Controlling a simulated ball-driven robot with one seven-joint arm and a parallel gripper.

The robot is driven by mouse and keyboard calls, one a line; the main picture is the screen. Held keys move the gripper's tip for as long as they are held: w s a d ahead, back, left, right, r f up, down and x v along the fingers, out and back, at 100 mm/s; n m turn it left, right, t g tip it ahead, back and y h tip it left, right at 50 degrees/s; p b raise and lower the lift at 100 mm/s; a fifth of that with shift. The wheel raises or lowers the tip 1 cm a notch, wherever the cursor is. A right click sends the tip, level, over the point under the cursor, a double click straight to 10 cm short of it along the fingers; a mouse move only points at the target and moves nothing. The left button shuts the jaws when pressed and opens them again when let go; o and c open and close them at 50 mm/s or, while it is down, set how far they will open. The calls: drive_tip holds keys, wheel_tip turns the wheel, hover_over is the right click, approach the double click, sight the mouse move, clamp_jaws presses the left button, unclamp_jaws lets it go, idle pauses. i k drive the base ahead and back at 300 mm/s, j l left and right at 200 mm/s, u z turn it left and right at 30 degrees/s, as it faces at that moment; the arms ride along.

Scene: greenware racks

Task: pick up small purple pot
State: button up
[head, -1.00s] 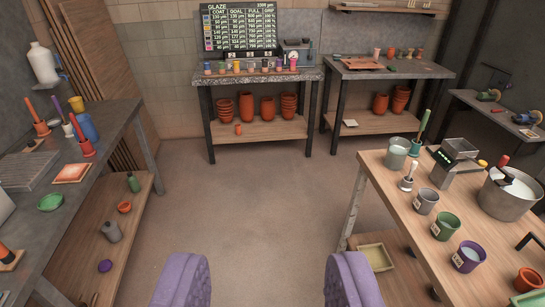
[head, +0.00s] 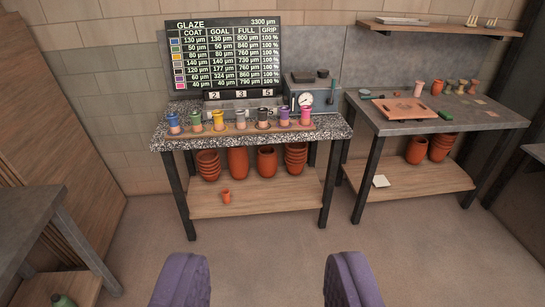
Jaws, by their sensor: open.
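The small purple pot (head: 284,116) stands upright on a speckled-top table (head: 331,131) straight ahead. It is second from the right in a row of small pots with coloured upper parts, between a black one (head: 262,117) and a pink one (head: 305,117). My gripper (head: 267,281) is open and empty, with its two purple fingers wide apart at the bottom of the view. It is well short of the table, with bare floor between.
A glaze board (head: 224,58) and a gauge box (head: 312,93) stand behind the row. Terracotta pots (head: 238,161) fill the lower shelf. A grey-top table (head: 428,116) stands to the right, and a bench (head: 27,226) edge is at the left. The floor (head: 290,245) ahead is clear.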

sight(284, 110)
drive_tip(key=i, duration=2.7)
drive_tip(key=i+u, duration=0.2)
drive_tip(key=i, duration=0.25)
drive_tip(key=i+l+u, duration=0.25)
drive_tip(key=i, duration=0.2)
drive_tip(key=i+l+u, duration=0.2)
drive_tip(key=i, duration=0.25)
